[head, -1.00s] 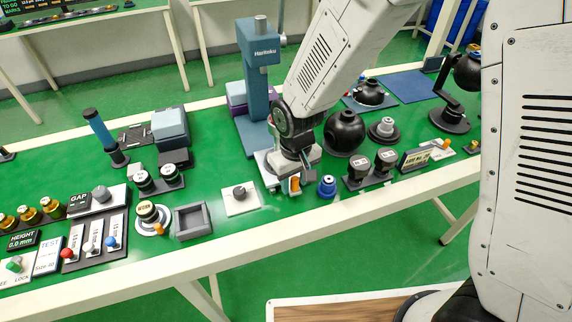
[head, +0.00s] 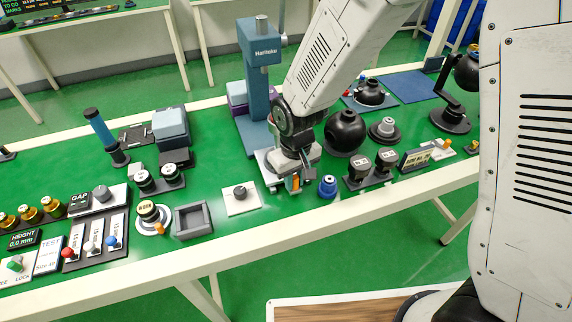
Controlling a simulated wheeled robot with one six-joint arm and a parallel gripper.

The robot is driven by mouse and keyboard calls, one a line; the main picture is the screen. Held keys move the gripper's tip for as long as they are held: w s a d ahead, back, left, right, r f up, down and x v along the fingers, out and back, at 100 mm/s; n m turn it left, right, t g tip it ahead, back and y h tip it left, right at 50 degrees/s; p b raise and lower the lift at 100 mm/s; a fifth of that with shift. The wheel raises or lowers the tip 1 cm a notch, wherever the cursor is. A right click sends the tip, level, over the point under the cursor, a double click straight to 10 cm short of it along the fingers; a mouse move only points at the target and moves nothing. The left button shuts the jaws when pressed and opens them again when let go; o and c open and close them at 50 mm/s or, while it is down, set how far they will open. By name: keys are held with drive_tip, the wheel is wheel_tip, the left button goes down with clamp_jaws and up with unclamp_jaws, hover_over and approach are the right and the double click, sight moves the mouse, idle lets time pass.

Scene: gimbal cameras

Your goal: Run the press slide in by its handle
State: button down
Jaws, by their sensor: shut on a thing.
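The blue press (head: 259,60), marked Haritoku, stands upright at the back middle of the green bench. A light grey slide plate (head: 263,163) shows low in front of its base, partly covered by my arm. My gripper (head: 294,182) is at the front end of this slide, pointing down. It is shut on the slide handle, of which a small orange part (head: 295,183) shows between the fingers. The rest of the handle is hidden by my gripper and wrist.
A blue-capped knob (head: 327,186) stands close to the right of my gripper, with dark twin blocks (head: 371,168) beyond it. A white plate with a grey knob (head: 240,199) lies to the left. A black sphere (head: 345,132) sits behind right.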

drive_tip(key=shift+w+a, duration=0.55)
drive_tip(key=shift+w, duration=1.55)
drive_tip(key=shift+w+a, duration=0.55)
drive_tip(key=shift+w, duration=1.6)
drive_tip(key=shift+w+a, duration=0.55)
drive_tip(key=shift+w, duration=1.55)
drive_tip(key=shift+w+a, duration=0.1)
drive_tip(key=shift+w, duration=0.3)
drive_tip(key=shift+w+r, duration=0.1)
drive_tip(key=c, duration=1.3)
unclamp_jaws()
drive_tip(key=shift+c, duration=0.2)
drive_tip(key=shift+a, duration=0.1)
